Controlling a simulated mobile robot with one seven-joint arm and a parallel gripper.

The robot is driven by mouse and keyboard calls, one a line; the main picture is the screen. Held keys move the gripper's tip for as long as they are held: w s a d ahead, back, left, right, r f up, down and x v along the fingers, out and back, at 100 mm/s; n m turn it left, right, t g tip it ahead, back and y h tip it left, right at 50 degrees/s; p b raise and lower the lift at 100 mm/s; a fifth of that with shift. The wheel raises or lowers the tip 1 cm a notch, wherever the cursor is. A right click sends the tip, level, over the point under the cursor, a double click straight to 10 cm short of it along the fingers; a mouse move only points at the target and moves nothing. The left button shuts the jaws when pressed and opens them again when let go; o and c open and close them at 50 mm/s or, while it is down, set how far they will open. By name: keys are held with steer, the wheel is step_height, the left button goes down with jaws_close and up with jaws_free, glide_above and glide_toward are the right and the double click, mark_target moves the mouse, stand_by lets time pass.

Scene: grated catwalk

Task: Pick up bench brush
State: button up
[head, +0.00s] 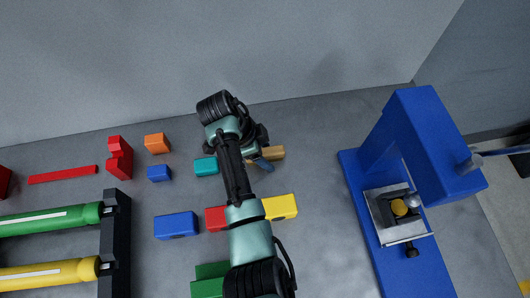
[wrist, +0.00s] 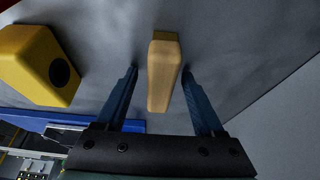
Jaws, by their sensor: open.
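A tan, wood-coloured bar (wrist: 163,72) lies on the grey surface in the wrist view; it may be the bench brush, but I see no bristles. It also shows in the head view (head: 273,153), partly hidden by my gripper. My gripper (head: 260,160) is open over it. In the wrist view, its two blue fingers (wrist: 160,78) stand on either side of the bar, with a gap on each side. I cannot tell how far the fingertips are above the surface.
A yellow block (head: 281,207) with a dark hole lies near my gripper. Red, blue, teal and green blocks lie to the left, beside a black rack (head: 115,245) with coloured tubes. A large blue press (head: 420,150) stands at right. A grey wall (head: 300,45) rises behind.

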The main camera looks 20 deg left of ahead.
mark_target(265, 151)
jaws_close()
stand_by(0.4)
step_height(265, 151, up, 10)
steer(key=shift+r, duration=0.2)
stand_by(0.3)
